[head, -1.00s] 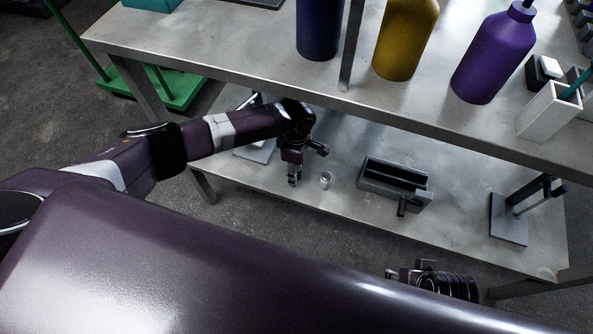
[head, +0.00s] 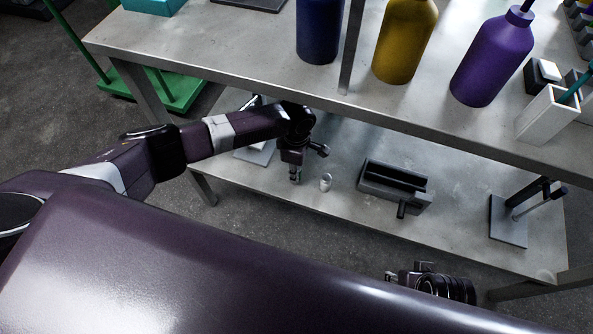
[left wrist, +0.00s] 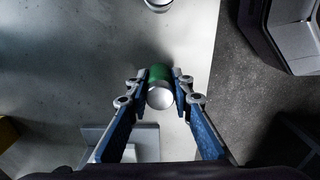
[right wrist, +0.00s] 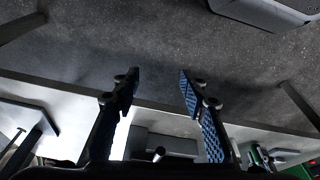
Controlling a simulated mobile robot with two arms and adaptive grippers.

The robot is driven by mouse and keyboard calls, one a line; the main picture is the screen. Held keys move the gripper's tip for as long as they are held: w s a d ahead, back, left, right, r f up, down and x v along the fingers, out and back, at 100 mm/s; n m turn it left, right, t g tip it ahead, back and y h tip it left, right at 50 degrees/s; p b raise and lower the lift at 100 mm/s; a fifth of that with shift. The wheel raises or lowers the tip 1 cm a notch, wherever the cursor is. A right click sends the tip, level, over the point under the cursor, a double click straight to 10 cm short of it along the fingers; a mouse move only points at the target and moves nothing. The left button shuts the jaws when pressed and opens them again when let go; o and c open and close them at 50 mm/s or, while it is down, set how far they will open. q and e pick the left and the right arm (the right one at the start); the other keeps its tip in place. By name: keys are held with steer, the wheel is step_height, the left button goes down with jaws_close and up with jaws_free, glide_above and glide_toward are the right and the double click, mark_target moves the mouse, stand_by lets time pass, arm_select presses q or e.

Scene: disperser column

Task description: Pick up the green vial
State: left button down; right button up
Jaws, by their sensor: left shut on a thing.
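The green vial (left wrist: 159,74) has a silvery rounded cap and sits between the fingertips of my left gripper (left wrist: 160,93) in the left wrist view. Both fingers touch its sides. In the head view my left gripper (head: 295,178) points down over the lower shelf, and the vial is too small or hidden to make out there. My right gripper (right wrist: 159,85) is open and empty in the right wrist view. It also shows in the head view, low at the right, in front of the lower shelf.
A small pale vial or cup (head: 326,182) stands close beside my left gripper on the lower shelf (head: 340,140). A dark grey box (head: 394,186) and a stand (head: 509,220) are farther right. The upper shelf holds blue, yellow (head: 405,40) and purple (head: 492,55) bottles, overhanging the lower shelf.

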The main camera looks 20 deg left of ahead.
arm_select(q)
step_height(320, 180, up, 8)
steer(key=p, duration=0.3)
steer(key=shift+r, duration=0.65)
arm_select(e)
steer(key=s+f, duration=0.3)
steer(key=f, duration=0.8)
steer(key=shift+f+g, duration=0.4)
steer(key=shift+s, duration=0.2)
